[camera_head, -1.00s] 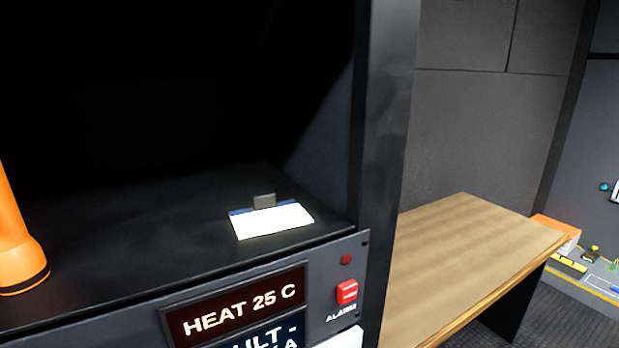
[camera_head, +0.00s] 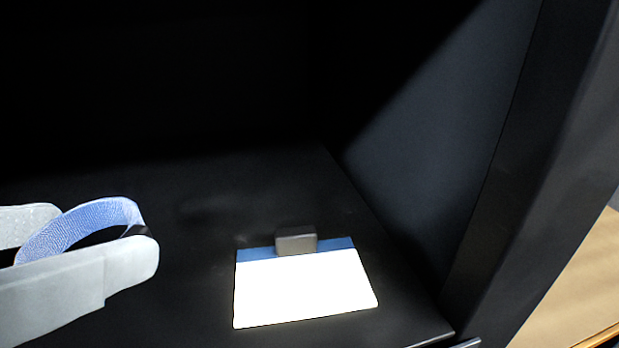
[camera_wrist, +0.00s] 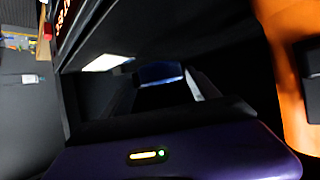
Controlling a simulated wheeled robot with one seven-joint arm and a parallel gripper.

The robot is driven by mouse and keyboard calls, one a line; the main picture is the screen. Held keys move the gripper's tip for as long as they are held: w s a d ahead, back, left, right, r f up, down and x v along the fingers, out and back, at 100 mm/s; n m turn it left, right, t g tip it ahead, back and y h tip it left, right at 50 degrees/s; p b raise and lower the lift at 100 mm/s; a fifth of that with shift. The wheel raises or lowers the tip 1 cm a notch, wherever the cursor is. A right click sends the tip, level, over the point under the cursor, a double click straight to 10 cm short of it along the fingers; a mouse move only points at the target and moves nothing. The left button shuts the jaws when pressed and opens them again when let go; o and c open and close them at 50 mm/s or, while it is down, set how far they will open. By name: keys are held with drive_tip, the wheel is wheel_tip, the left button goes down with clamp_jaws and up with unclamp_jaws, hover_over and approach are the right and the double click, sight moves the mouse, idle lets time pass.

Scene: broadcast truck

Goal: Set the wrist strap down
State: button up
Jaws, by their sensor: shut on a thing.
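The wrist strap (camera_head: 88,218) is a blue woven loop with a dark part at its right end. It shows at the left of the head view, between the two pale grey fingers of my gripper (camera_head: 85,243). My gripper is shut on it over the dark shelf. The near finger hides the strap's lower part, so I cannot tell whether it touches the shelf. In the wrist view a blue band (camera_wrist: 160,73), seemingly the strap, shows in the dark middle beside a pale finger.
A white card (camera_head: 303,288) with a blue band and a grey clip (camera_head: 296,240) lies on the shelf (camera_head: 200,215), right of my gripper. Bare shelf lies between them. A dark side wall (camera_head: 430,130) closes the right. A wooden tabletop (camera_head: 575,280) shows beyond it.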

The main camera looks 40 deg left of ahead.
sight(104, 328)
drive_tip(key=shift+f, duration=2.3)
drive_tip(key=shift+f, duration=0.1)
drive_tip(key=shift+f, duration=0.1)
drive_tip(key=o, duration=1.4)
drive_tip(key=shift+c, duration=0.2)
drive_tip(key=shift+r, duration=0.2)
drive_tip(key=b+v, duration=0.1)
drive_tip(key=v, duration=1.1)
